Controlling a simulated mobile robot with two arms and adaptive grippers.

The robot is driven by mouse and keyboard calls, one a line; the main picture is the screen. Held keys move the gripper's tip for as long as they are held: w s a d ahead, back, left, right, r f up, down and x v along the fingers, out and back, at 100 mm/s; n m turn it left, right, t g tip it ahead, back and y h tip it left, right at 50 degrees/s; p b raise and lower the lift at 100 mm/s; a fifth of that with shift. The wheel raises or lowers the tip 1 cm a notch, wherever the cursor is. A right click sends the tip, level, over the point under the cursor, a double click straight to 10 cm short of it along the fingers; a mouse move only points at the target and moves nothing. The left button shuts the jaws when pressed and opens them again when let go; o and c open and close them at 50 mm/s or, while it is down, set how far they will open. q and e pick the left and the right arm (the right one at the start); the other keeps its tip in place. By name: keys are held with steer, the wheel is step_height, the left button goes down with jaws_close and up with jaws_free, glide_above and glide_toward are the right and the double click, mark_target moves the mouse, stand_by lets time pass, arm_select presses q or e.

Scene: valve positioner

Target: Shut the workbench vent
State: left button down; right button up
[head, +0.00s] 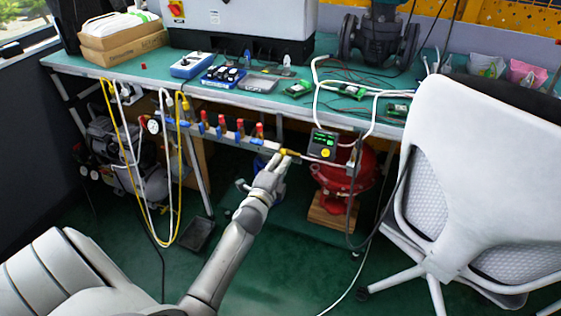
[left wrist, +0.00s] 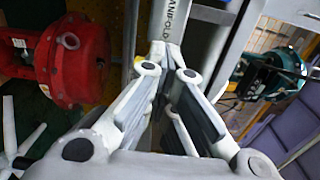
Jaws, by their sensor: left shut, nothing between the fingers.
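A manifold bar (head: 215,130) runs along the front of the workbench below its top, with several red and blue valve handles on it. A yellow fitting or handle (head: 291,152) is at its right end; I cannot tell whether this is the vent, or whether it is open. My left gripper (head: 280,161) is right at this yellow part, its fingers shut and empty. In the left wrist view my left gripper (left wrist: 166,62) points at a pale, lettered bar (left wrist: 176,18); the fingers hide what lies just behind them. My right gripper is not in view.
A small device with a screen (head: 322,144) hangs right of my gripper, above a red actuator (head: 343,178) on a wooden block. A white office chair (head: 480,170) stands at right. Yellow and white hoses (head: 174,200) hang at left. The green bench top (head: 140,70) holds electronics.

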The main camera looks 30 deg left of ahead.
arm_select(q)
steer(key=shift+f, duration=0.15)
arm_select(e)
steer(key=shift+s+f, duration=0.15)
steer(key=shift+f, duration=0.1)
arm_select(q)
steer(key=shift+n, duration=0.3)
steer(key=c, duration=2.2)
jaws_free()
